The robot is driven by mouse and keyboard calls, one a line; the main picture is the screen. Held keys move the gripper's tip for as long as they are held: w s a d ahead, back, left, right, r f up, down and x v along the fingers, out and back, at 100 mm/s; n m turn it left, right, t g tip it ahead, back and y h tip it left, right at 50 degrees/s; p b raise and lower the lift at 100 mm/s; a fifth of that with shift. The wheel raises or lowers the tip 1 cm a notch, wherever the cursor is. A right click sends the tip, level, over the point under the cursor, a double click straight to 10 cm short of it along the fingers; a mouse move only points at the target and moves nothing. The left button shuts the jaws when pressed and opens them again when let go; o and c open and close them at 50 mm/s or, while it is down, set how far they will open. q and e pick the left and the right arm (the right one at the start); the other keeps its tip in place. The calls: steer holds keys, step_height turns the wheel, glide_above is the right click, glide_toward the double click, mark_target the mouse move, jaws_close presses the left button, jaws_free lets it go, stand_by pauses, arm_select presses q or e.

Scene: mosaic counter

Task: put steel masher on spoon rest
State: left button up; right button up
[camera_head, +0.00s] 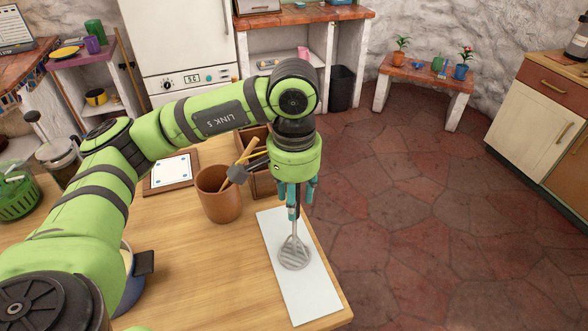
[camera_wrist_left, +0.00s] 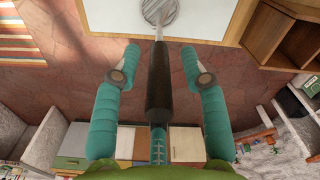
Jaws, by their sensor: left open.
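The steel masher (camera_head: 294,254) has a round slotted head and a dark handle. Its head is on the white slab, apparently the spoon rest (camera_head: 316,300), at the counter's right edge. The handle rises toward my left gripper (camera_head: 297,196). In the left wrist view, the dark handle of the masher (camera_wrist_left: 159,75) runs between the teal fingers of my left gripper (camera_wrist_left: 159,68). The fingers are spread, with a gap on both sides of the handle. The white slab (camera_wrist_left: 215,22) also shows there beneath the masher's head. My right gripper is not in view.
A brown crock (camera_head: 218,198) with utensils stands left of the slab, beside a wooden compartment box (camera_head: 262,182). A blue pot (camera_head: 133,285) sits at the counter's near left, partly behind my arm. The tiled floor right of the counter is clear.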

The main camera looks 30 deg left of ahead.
arm_select(q)
step_height(320, 180, up, 10)
steer(key=shift+r+b, duration=0.1)
steer(key=shift+b, duration=0.35)
